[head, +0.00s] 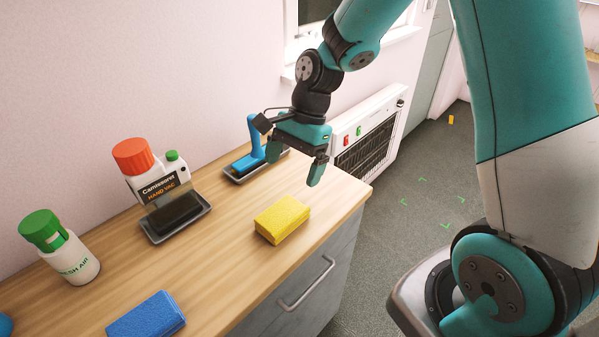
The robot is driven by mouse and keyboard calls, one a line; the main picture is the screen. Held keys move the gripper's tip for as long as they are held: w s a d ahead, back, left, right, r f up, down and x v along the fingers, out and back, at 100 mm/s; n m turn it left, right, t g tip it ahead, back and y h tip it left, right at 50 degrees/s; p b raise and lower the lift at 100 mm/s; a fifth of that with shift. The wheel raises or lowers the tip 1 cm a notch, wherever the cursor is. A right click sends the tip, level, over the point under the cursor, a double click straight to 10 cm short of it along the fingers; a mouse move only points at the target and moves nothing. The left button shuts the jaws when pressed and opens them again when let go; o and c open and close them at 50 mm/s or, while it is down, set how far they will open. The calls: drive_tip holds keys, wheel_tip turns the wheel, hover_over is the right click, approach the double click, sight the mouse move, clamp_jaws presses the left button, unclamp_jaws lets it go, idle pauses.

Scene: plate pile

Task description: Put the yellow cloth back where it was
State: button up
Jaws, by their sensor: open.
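The yellow cloth (283,219), a thick folded block, lies flat on the wooden counter (235,255) near its front edge in the head view. My gripper (295,168) is above the counter, up and slightly right of the cloth. It is open, its two fingers spread apart and pointing down, with nothing between them. The gripper does not touch the cloth.
A blue-handled tool on a dark tray (233,177) stands behind my gripper. A white heater (368,135) stands beyond the counter's right end.

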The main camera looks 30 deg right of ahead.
drive_tip(key=s+a+r+n, duration=0.4)
drive_tip(key=s+r+n, duration=0.2)
drive_tip(key=s+n, duration=0.3)
drive_tip(key=s+a+r+n+t, duration=0.1)
drive_tip(key=s+a+r+n, duration=0.3)
drive_tip(key=s+r+n, duration=0.3)
drive_tip(key=s+n, duration=0.3)
drive_tip(key=n, duration=0.1)
drive_tip(key=shift+s, duration=0.15)
